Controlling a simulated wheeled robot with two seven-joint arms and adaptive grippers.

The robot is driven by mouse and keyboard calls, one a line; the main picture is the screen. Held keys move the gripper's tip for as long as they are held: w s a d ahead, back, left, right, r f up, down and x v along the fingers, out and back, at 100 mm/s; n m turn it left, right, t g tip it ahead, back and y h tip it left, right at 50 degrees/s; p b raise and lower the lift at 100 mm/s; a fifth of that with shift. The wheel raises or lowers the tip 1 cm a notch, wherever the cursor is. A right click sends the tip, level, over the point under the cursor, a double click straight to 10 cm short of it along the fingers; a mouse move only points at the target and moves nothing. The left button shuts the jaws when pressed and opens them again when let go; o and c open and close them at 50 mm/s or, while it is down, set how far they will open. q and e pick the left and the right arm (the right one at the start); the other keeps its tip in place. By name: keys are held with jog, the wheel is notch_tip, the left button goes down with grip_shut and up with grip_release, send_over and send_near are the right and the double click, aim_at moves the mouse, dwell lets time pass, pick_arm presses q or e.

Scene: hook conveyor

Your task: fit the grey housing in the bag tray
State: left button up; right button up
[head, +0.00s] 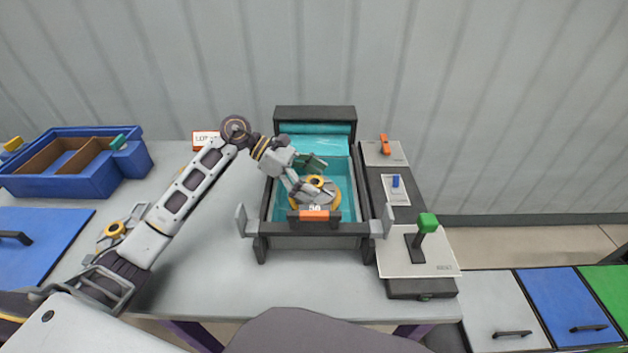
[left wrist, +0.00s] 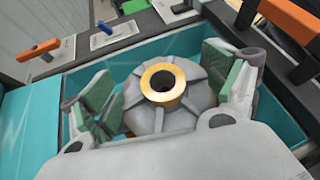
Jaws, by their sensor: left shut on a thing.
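The grey housing (head: 318,194), with a yellow ring around its centre hole, is inside the teal-lined bag tray (head: 348,229). In the left wrist view the housing (left wrist: 168,100) lies between the two green-padded fingers of my left gripper (left wrist: 162,95). In the head view my left gripper (head: 306,176) reaches into the tray from the left and is shut on the housing. The housing looks roughly level. Its underside is hidden, so I cannot tell whether it touches the tray floor. My right gripper is not in view.
A panel with a green-topped lever (head: 428,222), a blue switch (head: 395,181) and an orange switch (head: 385,145) stands right of the tray. An orange handle (head: 314,215) is at the tray's front. Another yellow-ringed part (head: 115,230) and a blue bin (head: 128,172) are left.

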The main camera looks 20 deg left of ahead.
pick_arm(q)
jog(key=shift+f, duration=0.15)
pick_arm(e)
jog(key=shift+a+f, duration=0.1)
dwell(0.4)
pick_arm(q)
jog(key=shift+f, duration=0.1)
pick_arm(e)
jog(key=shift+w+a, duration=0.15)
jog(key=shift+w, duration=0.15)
pick_arm(q)
jog(key=shift+f+b, duration=0.1)
jog(key=shift+b, duration=0.25)
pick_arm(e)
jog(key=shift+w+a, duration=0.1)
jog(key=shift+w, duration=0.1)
pick_arm(q)
jog(key=shift+f, duration=0.1)
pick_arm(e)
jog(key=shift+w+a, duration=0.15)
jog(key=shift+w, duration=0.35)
pick_arm(q)
jog(key=shift+d+f, duration=0.15)
jog(key=shift+f, duration=0.05)
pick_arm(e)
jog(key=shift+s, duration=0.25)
pick_arm(q)
jog(key=shift+b, duration=0.3)
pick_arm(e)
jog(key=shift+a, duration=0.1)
